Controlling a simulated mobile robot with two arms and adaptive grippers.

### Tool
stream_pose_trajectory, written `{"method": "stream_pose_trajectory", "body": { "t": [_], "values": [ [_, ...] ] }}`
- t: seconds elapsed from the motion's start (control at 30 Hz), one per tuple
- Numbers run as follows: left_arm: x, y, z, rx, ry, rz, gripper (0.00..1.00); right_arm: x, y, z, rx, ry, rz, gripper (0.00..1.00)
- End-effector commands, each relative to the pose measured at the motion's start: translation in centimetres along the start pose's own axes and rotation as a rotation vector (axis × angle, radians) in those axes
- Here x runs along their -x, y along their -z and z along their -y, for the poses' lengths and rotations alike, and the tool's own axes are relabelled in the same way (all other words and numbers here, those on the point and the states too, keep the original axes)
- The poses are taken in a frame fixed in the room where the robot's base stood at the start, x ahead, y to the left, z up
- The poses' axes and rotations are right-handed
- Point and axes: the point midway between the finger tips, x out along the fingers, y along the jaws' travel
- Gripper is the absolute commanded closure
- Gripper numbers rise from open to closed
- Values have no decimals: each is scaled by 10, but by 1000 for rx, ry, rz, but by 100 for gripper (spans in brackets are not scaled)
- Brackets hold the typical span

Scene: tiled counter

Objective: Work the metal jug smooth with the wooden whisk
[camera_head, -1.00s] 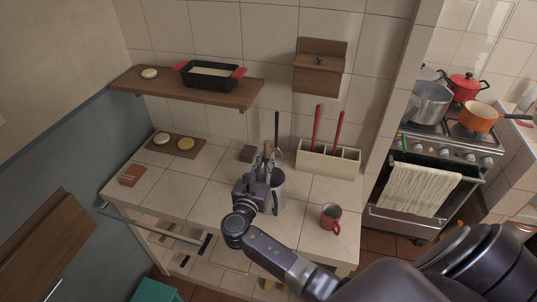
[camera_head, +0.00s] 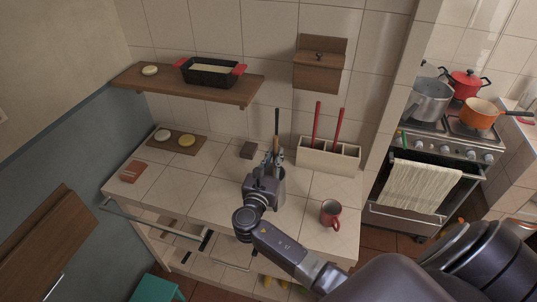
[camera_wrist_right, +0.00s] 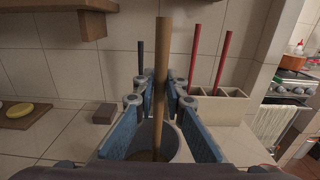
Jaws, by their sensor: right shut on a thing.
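The metal jug (camera_head: 282,188) stands on the tiled counter, mostly hidden behind my right gripper (camera_head: 271,163). Its rim and inner wall (camera_wrist_right: 182,153) show below the fingers in the wrist view. My right gripper is shut on the upright wooden handle of the whisk (camera_wrist_right: 160,75), between its blue-faced fingers (camera_wrist_right: 160,95). The handle's lower part goes down into the jug's mouth. The whisk's head and the jug's contents are hidden. My left gripper is not in view.
A dark-handled utensil (camera_head: 277,122) rises close behind the gripper; its lower end is hidden. A divided box (camera_head: 325,158) with two red-handled tools stands behind right. A red mug (camera_head: 330,214) is near the front right. The counter's left middle is clear.

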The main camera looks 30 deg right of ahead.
Motion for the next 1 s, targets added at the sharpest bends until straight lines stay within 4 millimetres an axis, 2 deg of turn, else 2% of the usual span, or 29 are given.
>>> {"method": "stream_pose_trajectory", "body": {
  "t": [0.2, 0.57, 1.0],
  "values": [
    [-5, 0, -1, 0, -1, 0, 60, -1, -1, -14, -2, 0, 2, 100],
    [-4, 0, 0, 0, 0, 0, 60, -1, -2, -15, -2, 0, 2, 100],
    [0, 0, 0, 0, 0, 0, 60, -1, -36, -15, -4, 1, 3, 100]
  ]
}}
